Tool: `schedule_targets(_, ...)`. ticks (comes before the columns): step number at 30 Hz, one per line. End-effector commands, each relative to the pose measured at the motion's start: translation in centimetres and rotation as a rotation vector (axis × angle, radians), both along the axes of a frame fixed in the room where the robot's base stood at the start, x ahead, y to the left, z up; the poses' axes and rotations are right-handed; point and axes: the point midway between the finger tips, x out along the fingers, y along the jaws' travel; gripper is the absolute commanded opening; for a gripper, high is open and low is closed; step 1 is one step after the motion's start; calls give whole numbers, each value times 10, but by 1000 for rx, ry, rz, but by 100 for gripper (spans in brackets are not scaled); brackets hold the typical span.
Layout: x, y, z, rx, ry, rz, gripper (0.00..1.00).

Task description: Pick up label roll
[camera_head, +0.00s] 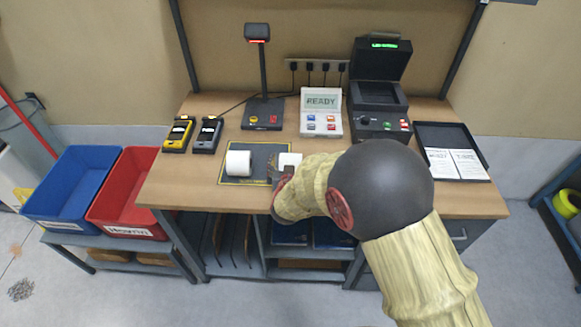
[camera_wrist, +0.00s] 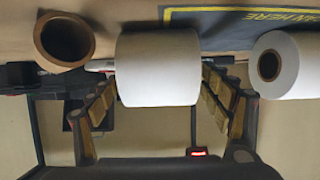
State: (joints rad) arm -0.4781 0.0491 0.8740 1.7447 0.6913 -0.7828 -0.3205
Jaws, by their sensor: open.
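A white roll (camera_wrist: 157,68) sits between the two fingers of my gripper (camera_wrist: 158,85) in the wrist view. My gripper is open, with a finger on each side of the roll; I cannot tell whether either finger touches it. In the head view this roll (camera_head: 290,159) shows as a white patch just beyond my gripper (camera_head: 282,174), partly hidden by it. A second white roll (camera_head: 238,163) with a dark core hole lies on the dark mat to the left; it also shows at the right of the wrist view (camera_wrist: 287,62).
A brown cardboard-cored roll (camera_wrist: 64,40) stands close on the other side, hidden by my arm in the head view. Behind are a scanner stand (camera_head: 262,115), a READY device (camera_head: 321,112) and a printer (camera_head: 380,110). A black tray (camera_head: 455,135) lies right.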

Motion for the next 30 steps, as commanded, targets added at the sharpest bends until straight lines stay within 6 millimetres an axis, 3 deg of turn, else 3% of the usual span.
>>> schedule_targets(5,0,0,1,0,0,0,75)
schedule_targets(30,0,0,0,1,0,0,27)
